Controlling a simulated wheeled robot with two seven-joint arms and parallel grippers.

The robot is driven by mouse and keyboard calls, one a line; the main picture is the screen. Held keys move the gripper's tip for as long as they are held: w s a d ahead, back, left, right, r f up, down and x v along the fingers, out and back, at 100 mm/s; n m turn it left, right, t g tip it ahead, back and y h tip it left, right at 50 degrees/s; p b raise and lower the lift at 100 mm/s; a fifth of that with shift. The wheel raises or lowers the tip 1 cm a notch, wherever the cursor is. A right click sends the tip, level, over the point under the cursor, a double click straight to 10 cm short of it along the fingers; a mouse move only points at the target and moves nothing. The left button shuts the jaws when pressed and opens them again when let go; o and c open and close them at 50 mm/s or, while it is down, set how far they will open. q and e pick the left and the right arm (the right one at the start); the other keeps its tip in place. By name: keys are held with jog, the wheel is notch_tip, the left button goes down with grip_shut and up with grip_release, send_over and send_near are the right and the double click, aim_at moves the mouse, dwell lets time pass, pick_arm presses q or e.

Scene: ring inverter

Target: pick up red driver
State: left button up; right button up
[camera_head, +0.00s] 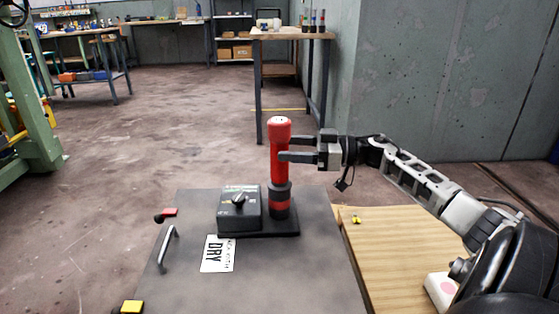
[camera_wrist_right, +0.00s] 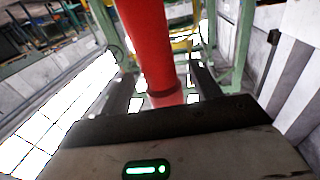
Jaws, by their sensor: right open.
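The red driver (camera_head: 280,150) stands upright with its dark lower end in a black base beside a black box with a knob (camera_head: 239,207). My right gripper (camera_head: 287,148) comes in from the right at the upper part of the driver. In the right wrist view, the driver's red body (camera_wrist_right: 148,45) passes between the two fingers of the right gripper (camera_wrist_right: 160,85). The gripper is open, with one finger on each side of the driver. In the head view the near finger covers a little of the red body. My left gripper is not in view.
The driver's base sits on a grey panel (camera_head: 180,265) with a white "DRY" label (camera_head: 217,254) and a metal handle (camera_head: 167,248). A wooden surface (camera_head: 395,250) lies to the right. A workbench (camera_head: 290,34) stands behind. The space around the driver's top is clear.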

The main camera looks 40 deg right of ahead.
aim_at(276, 149)
jog(key=b+x, duration=0.1)
jog(key=x, duration=0.2)
jog(key=shift+w+a+f+b, duration=0.15)
jog(key=shift+w+f+b, duration=0.05)
jog(key=shift+w+b, duration=0.15)
jog(key=shift+w+a, duration=0.4)
jog(key=c, duration=1.2)
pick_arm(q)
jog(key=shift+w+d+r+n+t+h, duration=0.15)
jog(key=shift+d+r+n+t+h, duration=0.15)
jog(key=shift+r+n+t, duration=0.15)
pick_arm(e)
jog(key=shift+r, duration=0.25)
